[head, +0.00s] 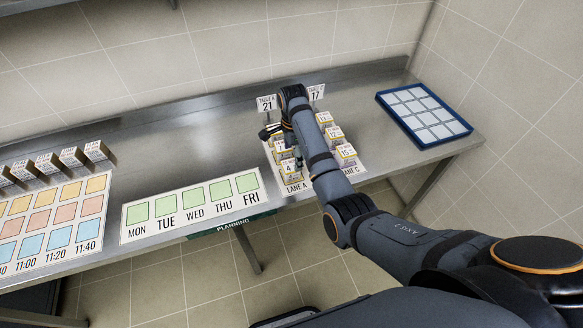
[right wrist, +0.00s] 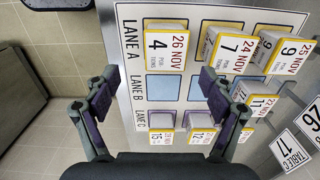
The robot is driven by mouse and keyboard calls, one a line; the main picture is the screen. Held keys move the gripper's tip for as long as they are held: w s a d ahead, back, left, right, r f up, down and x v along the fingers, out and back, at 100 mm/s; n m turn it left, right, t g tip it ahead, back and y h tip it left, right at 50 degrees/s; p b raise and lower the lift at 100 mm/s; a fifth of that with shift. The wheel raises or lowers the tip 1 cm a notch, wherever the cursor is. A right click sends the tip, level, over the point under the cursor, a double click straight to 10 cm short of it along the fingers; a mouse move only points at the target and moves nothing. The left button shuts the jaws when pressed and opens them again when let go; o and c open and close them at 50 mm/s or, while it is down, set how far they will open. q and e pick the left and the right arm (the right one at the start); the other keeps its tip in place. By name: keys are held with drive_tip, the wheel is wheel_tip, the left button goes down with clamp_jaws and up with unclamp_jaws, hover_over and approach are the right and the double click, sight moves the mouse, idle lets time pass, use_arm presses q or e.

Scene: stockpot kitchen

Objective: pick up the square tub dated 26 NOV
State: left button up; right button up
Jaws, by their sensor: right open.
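The square tub dated 26 NOV (right wrist: 165,50) is white with a yellow-edged label reading 4. It sits in Lane A at the top of the right wrist view, and its 4 label (head: 288,169) shows at the front left of the lane card in the head view. My right gripper (right wrist: 157,76) is open and empty, its two fingers spread to either side, just below this tub in the wrist view. In the head view my right gripper (head: 285,137) is over the left part of the card, partly hidden by my arm. My left gripper is out of view.
Other dated tubs stand close by: 7, 24 NOV (right wrist: 229,50), 9, 25 NOV (right wrist: 284,52), and tubs 11, 12 and 15 (right wrist: 162,138). Table signs (head: 267,103) stand behind.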

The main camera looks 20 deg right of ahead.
sight(291, 166)
drive_tip(key=shift+w+a+f, duration=0.15)
drive_tip(key=shift+f, duration=0.45)
drive_tip(key=shift+w+a+f, duration=0.1)
drive_tip(key=shift+w+f, duration=0.05)
drive_tip(key=shift+f, duration=0.45)
drive_tip(key=shift+w+f+p, duration=0.25)
drive_tip(key=shift+f+p, duration=0.45)
drive_tip(key=shift+f, duration=0.4)
drive_tip(key=f, duration=0.2)
drive_tip(key=shift+s+f, duration=0.25)
drive_tip(key=shift+f, duration=0.05)
drive_tip(key=shift+w+f, duration=0.15)
drive_tip(key=shift+f, duration=0.3)
drive_tip(key=c, duration=1.3)
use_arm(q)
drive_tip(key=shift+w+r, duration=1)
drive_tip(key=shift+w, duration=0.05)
use_arm(e)
drive_tip(key=shift+c, duration=0.4)
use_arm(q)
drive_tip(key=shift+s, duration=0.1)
